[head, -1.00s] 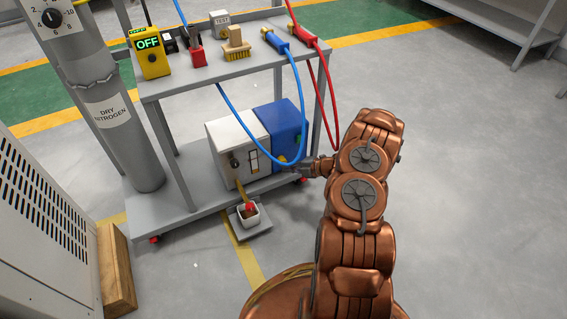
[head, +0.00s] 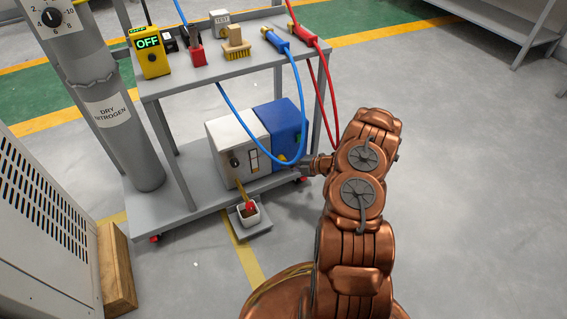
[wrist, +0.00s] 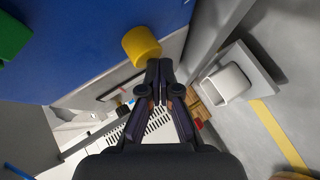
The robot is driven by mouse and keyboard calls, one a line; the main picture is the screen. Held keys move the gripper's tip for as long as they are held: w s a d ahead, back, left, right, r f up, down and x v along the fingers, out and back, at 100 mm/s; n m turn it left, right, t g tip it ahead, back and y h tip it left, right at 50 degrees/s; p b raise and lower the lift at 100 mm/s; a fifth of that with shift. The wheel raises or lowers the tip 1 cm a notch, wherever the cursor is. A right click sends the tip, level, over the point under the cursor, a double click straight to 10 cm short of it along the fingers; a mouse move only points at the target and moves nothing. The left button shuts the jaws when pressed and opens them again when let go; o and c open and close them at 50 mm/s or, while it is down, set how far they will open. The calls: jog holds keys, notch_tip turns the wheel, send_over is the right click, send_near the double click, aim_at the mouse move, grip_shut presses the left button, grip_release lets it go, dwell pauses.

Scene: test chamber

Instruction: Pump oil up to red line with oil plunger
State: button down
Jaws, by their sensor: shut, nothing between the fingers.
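A pump unit with a white box (head: 235,143) and a blue box (head: 281,132) stands on the cart's lower shelf. A yellow round knob, apparently the oil plunger, sticks out of the blue side in the wrist view (wrist: 141,46); in the head view it is small beside the blue hose. A narrow window (head: 253,159) is on the white box's front; a red line cannot be made out. My gripper (head: 304,169) is at the blue box's front right. In the wrist view its fingers (wrist: 159,66) are shut and empty, right next to the knob; contact is unclear.
A cup (head: 249,214) with a red-tipped brush stands on a plate (head: 254,226) in front of the cart. Blue hose (head: 305,118) and red hose (head: 334,108) hang near my arm. A grey cylinder (head: 124,128) stands left. Floor to the right is clear.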

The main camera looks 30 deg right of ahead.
jog(key=shift+w+d, duration=0.1)
jog(key=shift+w, duration=0.75)
dwell(0.8)
jog(key=shift+s, duration=0.2)
jog(key=shift+s+a+p, duration=0.2)
jog(key=shift+s+p, duration=0.35)
jog(key=shift+s, duration=0.8)
jog(key=shift+s+a+p, duration=0.2)
jog(key=shift+s+p, duration=0.9)
jog(key=shift+s, duration=1.4)
